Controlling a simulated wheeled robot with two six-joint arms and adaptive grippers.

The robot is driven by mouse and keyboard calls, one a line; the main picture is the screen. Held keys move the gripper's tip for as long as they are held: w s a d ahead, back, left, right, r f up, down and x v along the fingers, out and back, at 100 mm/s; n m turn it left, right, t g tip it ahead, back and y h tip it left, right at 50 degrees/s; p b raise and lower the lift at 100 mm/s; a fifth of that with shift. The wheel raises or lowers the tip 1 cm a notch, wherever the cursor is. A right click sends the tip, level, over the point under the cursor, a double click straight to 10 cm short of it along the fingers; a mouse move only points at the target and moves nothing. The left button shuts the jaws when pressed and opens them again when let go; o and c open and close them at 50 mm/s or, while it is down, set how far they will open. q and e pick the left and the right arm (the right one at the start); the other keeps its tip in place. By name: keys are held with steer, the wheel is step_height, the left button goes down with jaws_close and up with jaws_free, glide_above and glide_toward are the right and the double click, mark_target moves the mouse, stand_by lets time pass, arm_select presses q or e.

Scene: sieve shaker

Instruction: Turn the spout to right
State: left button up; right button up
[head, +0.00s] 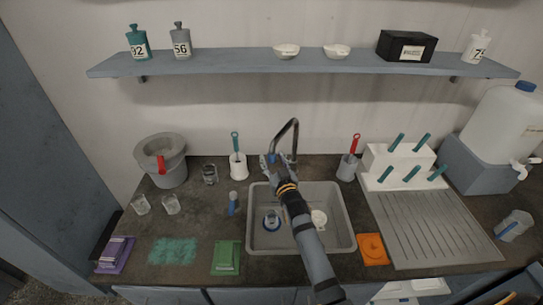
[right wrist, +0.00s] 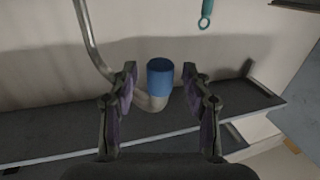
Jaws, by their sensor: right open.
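The spout (head: 294,128) is a dark grey bent pipe that rises behind the sink (head: 349,222), with its upper part slanting down to the left. In the right wrist view the spout pipe (right wrist: 88,38) comes down from the top and curves up into a blue end piece (right wrist: 160,78). My right gripper (head: 271,160) reaches over the sink to the spout's end. In the wrist view my right gripper (right wrist: 159,88) is open, with a finger on each side of the blue end and visible gaps. My left gripper is not in view.
A white brush holder (head: 238,170) stands left of the spout, another holder (head: 346,171) with a red-handled tool right of it. A white rack (head: 398,165) and ribbed drainboard (head: 425,230) lie further right. A shelf (head: 235,68) runs above.

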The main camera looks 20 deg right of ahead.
steer(key=shift+w+r, duration=0.15)
steer(key=shift+w, duration=0.55)
steer(key=shift+c, duration=0.9)
steer(key=c, duration=0.7)
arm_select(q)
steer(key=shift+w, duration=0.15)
arm_select(e)
jaws_close()
